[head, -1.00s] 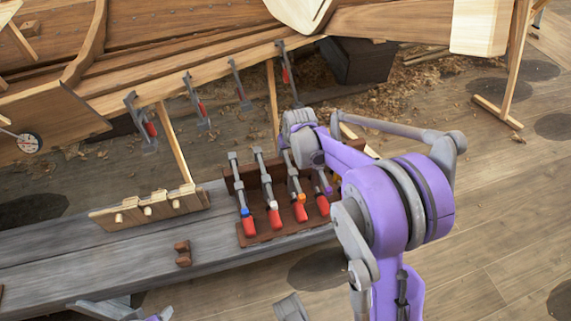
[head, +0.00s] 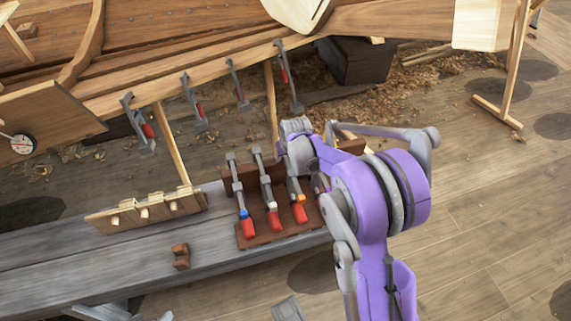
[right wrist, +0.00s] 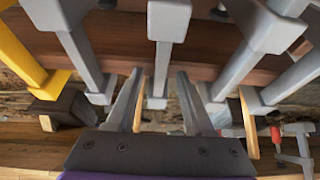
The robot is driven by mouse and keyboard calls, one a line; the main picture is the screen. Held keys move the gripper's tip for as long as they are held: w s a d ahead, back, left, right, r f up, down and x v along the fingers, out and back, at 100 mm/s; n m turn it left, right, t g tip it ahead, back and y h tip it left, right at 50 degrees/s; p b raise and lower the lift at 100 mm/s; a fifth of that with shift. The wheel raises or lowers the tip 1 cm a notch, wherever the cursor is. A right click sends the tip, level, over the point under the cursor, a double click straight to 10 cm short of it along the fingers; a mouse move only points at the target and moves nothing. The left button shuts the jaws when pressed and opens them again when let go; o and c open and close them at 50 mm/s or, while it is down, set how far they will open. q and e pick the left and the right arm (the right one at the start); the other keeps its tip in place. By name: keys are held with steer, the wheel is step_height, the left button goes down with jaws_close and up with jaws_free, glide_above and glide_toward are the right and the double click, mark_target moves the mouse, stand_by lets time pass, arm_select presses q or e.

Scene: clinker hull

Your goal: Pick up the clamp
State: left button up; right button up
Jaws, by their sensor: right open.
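Several bar clamps stand in a dark brown rack (head: 290,238) on the bench. They have grey bars and red handles, with collars of different colours. One has a blue collar (head: 243,206), one a white collar (head: 267,190) and one an orange collar (head: 297,190). Another, at the right end, is mostly hidden by my right arm. My right gripper (right wrist: 160,98) is open at the rack's far side. In the right wrist view a grey clamp bar (right wrist: 158,72) stands between its fingers, with no clear contact. Its collar is hidden there. My left gripper does not show.
Other clamps (head: 193,102) hang along the hull plank behind the bench. A pegged wooden rack (head: 148,209) and a small brown block (head: 180,256) sit on the grey bench (head: 75,262). Neighbouring clamps stand close on both sides of my right gripper. A dark box (head: 355,62) stands behind.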

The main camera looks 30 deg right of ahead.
steer(key=shift+f, duration=0.15)
jaws_close()
stand_by(0.4)
stand_by(1.1)
